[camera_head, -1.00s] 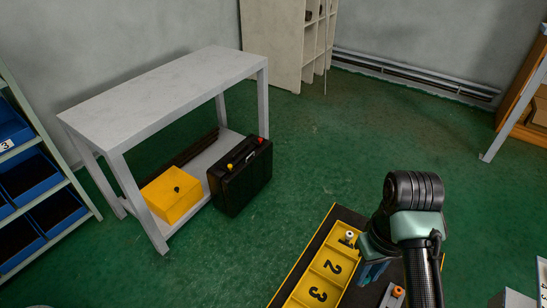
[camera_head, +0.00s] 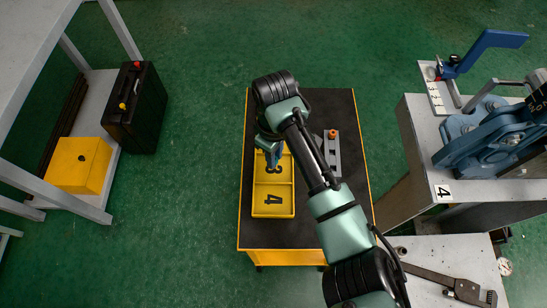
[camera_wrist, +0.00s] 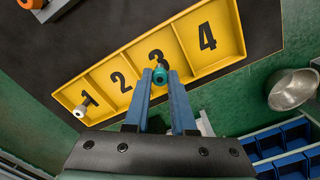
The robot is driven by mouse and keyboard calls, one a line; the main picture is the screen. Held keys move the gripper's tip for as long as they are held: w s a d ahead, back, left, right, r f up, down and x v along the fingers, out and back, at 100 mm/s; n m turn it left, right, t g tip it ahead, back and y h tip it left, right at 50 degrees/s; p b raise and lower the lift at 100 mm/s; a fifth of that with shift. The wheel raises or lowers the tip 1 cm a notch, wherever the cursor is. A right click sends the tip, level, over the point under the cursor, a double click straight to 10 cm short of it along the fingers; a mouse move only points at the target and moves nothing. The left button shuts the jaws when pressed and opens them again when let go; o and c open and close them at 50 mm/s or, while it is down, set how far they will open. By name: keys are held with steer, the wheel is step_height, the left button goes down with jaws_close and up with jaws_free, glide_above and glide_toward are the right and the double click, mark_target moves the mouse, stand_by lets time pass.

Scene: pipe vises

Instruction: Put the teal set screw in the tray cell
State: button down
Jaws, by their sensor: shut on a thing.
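The teal set screw (camera_wrist: 160,77) shows in the wrist view between the tips of my gripper (camera_wrist: 161,82), which is shut on it. The yellow tray (camera_head: 273,213) lies on the black cart top, with cells numbered 1 to 4 in the wrist view. The screw appears over cell 3 (camera_wrist: 170,42), and its height above the tray floor is unclear. In the head view my gripper (camera_head: 271,158) points down over the tray, the screw is hidden, and my arm covers the tray's far end.
A white fitting (camera_wrist: 80,112) sits in cell 1. A grey block with an orange knob (camera_head: 332,134) stands right of the tray. A blue vise (camera_head: 490,135) stands on a bench (camera_head: 425,115) at the right. Cells 2 and 4 look empty.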

steer(key=shift+f, duration=0.95)
steer(key=shift+f, duration=0.1)
steer(key=c, duration=0.8)
jaws_free()
steer(key=shift+o, duration=0.2)
step_height(320, 180, up, 12)
steer(key=p, duration=0.1)
steer(key=shift+a, duration=0.1)
